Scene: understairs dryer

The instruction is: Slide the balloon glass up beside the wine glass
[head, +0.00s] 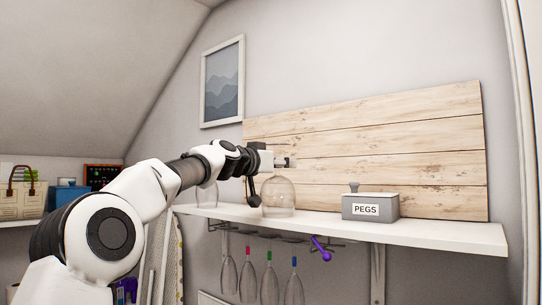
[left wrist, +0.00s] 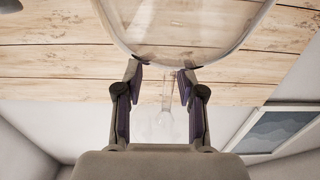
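The balloon glass (head: 279,198) is clear and round and appears to stand bowl down on the white shelf. In the left wrist view its large bowl (left wrist: 185,30) fills the top. A thin clear stem and foot, seemingly its own, show between the fingers. My left gripper (head: 280,163) is just above the bowl in the head view. In the left wrist view its fingers (left wrist: 160,77) are apart, with visible gaps on both sides of the stem. A smaller clear glass (head: 207,194), likely the wine glass, stands to the left on the shelf, partly behind my arm. My right gripper is not visible.
A grey PEGS box (head: 370,207) stands right of the balloon glass on the shelf (head: 440,231). A wooden backboard (head: 400,150) rises behind. Several glasses with coloured ends hang below the shelf, beside a purple item (head: 320,248). My left arm crosses the left side.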

